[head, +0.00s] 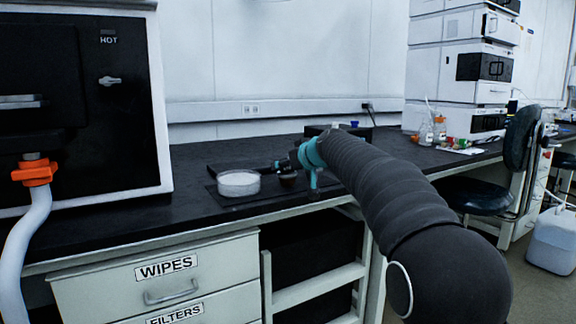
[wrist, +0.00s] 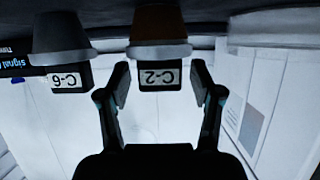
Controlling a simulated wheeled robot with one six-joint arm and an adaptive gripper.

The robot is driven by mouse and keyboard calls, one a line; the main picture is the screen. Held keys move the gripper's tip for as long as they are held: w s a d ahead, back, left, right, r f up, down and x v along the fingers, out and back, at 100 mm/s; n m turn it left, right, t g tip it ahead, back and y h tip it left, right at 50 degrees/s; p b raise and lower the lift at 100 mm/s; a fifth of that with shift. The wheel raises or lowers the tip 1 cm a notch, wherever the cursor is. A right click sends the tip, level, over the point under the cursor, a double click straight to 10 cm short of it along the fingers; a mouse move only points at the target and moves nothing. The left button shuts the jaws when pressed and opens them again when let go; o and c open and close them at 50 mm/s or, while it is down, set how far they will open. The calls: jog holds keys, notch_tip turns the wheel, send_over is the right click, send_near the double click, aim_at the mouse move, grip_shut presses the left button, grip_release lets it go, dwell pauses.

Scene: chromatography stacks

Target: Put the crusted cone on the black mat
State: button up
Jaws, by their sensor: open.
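In the wrist view, which shows the labels upside down, a brown cone-like piece (wrist: 158,25) with a paler rim stands just beyond my fingertips, above a card marked C-2 (wrist: 160,77). A grey piece of similar shape (wrist: 62,38) is to its left, by a card marked C-6 (wrist: 68,79). I cannot make out a crust on either. My gripper (wrist: 160,70) is open, its fingers either side of the C-2 card, with no grip visible. In the head view my gripper (head: 284,173) is over the bench by a black mat (head: 236,202); its fingers are small and dark there.
A clear dish with white contents (head: 239,184) stands on the mat, left of my gripper. A black oven-like unit (head: 80,105) fills the left end of the bench. Stacked instruments (head: 470,65) and small bottles (head: 439,128) stand farther right. A stool (head: 480,192) is at right.

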jog(key=b+v, duration=0.1)
jog(key=v, duration=1.1)
jog(key=s+d+f+m+g+h, duration=0.2)
jog(key=s+d+f, duration=0.3)
jog(key=s+f, duration=0.4)
jog(key=s+d+f+m+g+h, duration=0.1)
jog(key=s+d+f, duration=0.5)
jog(key=s, duration=1.2)
jog(key=s+d+f+m+g+h, duration=0.2)
jog(key=s+d+f+m+h, duration=0.1)
jog(key=s+f, duration=1)
jog(key=shift+s+d+m+g+h, duration=0.35)
jog(key=shift+s+d+h, duration=0.3)
jog(key=shift+d, duration=0.55)
